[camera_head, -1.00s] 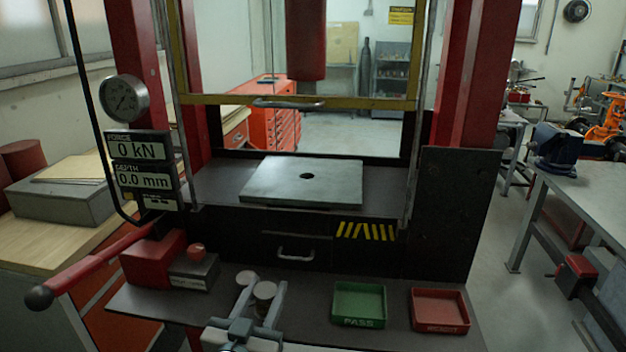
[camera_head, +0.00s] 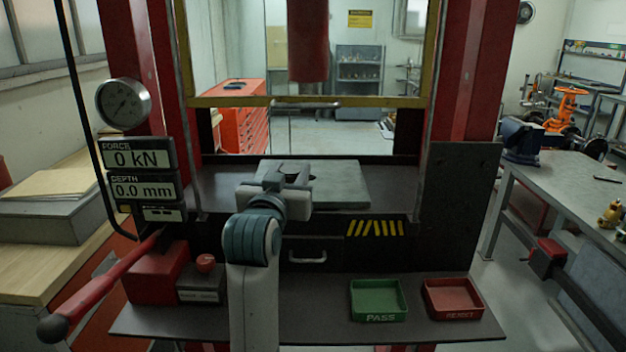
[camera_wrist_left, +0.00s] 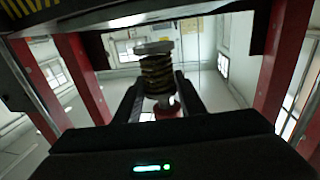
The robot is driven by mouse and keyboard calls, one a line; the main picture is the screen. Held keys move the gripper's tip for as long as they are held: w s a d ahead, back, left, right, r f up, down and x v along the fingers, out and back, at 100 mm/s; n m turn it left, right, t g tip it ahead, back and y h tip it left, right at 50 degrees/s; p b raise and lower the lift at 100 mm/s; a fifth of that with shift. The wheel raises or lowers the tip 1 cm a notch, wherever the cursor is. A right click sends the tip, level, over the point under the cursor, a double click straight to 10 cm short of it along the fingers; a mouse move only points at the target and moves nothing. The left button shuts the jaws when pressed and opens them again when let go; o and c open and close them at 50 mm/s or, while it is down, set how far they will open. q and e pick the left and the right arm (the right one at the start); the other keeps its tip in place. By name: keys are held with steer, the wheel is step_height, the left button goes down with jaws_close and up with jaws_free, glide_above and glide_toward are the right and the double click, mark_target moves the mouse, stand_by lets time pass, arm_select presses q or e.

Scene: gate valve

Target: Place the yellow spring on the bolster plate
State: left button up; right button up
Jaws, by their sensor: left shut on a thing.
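The bolster plate (camera_head: 342,184) is a grey steel slab on the press bed in the head view. My left gripper (camera_head: 290,172) is over its left part, and my arm covers that side. In the left wrist view, my left gripper (camera_wrist_left: 160,95) is shut on the yellow spring (camera_wrist_left: 157,74), a dull yellow coil with a pale disc at each end. The spring is mostly hidden in the head view; I cannot tell whether it touches the plate. My right gripper is not in view.
The red ram (camera_head: 308,42) hangs above the plate, behind a yellow-framed guard (camera_head: 310,102). Red columns flank the opening. A green PASS tray (camera_head: 379,300) and red REJECT tray (camera_head: 452,299) stand on the front shelf. A red lever (camera_head: 100,284) juts out left.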

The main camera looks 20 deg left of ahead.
arm_select(q)
steer(key=shift+w+r, duration=0.25)
steer(key=shift+r, duration=0.6)
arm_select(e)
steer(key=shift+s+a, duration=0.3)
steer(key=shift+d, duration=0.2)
